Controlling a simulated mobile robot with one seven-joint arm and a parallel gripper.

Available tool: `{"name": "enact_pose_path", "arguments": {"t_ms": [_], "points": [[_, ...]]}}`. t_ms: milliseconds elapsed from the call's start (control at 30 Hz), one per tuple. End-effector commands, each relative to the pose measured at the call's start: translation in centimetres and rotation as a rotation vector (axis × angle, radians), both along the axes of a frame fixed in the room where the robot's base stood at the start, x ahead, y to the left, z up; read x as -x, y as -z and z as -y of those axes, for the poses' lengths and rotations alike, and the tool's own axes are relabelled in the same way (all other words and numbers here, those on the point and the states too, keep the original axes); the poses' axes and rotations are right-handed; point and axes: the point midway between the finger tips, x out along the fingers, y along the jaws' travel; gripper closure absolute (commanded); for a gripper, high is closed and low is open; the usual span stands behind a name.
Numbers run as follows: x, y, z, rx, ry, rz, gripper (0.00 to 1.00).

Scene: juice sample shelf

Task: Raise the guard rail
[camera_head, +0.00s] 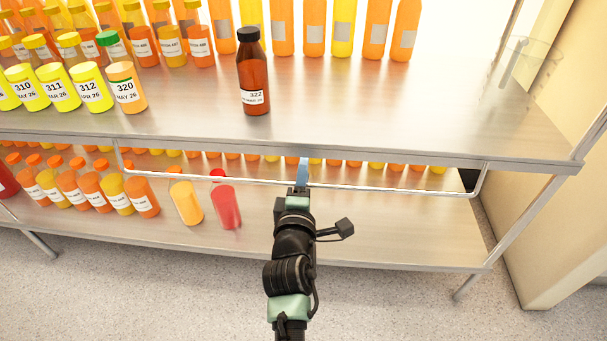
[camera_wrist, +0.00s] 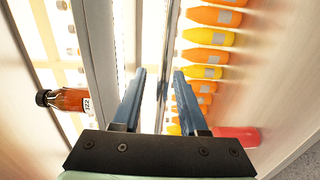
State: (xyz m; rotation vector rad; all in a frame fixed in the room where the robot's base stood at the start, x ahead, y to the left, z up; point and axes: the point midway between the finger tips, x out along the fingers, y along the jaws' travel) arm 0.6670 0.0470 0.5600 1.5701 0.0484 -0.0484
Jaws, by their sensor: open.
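The guard rail (camera_head: 400,191) is a thin metal bar with bent ends. It hangs lowered, below the front edge of the upper shelf (camera_head: 430,150). My gripper (camera_head: 303,162) is at the middle of the rail, its blue fingers reaching toward the gap between the shelves. In the wrist view, my gripper (camera_wrist: 159,71) has its two fingers apart. A thin bar-like line (camera_wrist: 164,85) runs between them and looks like the rail. I cannot tell whether either finger touches it.
A dark-capped brown bottle (camera_head: 254,75) stands alone on the upper shelf, left of my gripper. Several other bottles stand behind and to the left. On the lower shelf (camera_head: 400,240), a red bottle (camera_head: 226,203) stands near my arm. A wall is at the right.

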Motion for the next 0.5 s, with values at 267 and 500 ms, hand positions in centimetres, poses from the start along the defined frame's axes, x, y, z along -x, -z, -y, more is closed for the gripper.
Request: {"name": "enact_pose_path", "arguments": {"t_ms": [267,500], "points": [[0.03,0.0,0.0,0.0,0.0,0.0,0.85],[0.04,0.0,-0.01,0.0,0.0,0.0,1.0]]}}
